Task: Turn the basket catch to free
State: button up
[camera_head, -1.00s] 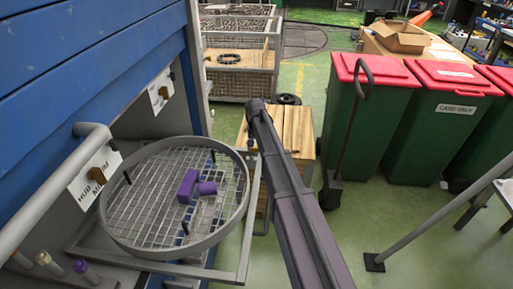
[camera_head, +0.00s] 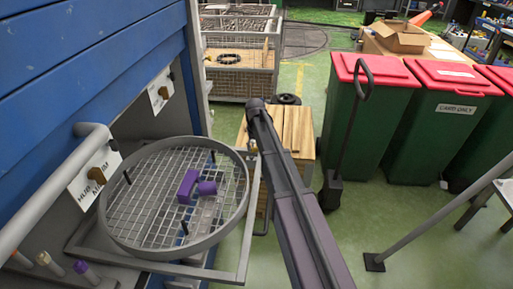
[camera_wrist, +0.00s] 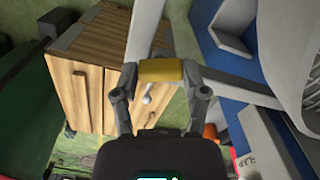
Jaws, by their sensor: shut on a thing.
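The round wire basket (camera_head: 116,237) sits in a grey frame by the blue machine, with a purple block (camera_head: 187,186) and a smaller purple piece (camera_head: 207,187) on its mesh. A small brass-yellow catch (camera_head: 253,146) is at the basket's far right rim, beside my arm. In the wrist view the yellow catch (camera_wrist: 160,71) lies between the fingertips of my gripper (camera_wrist: 158,74), which is shut on it. In the head view my arm hides the gripper. Whether the catch stands at free cannot be told.
A wooden cabinet (camera_head: 297,131) stands just behind the arm. Green bins with red lids (camera_head: 373,70) stand to the right, with a dark upright handle (camera_head: 352,130) before them. The blue machine wall (camera_head: 90,60) bounds the left. Green floor is open at lower right.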

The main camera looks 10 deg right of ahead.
jog(key=n, duration=1.3)
jog(key=shift+s+n, duration=0.1)
jog(key=shift+n, duration=0.3)
jog(key=o, duration=1.2)
jog(key=shift+c, duration=0.2)
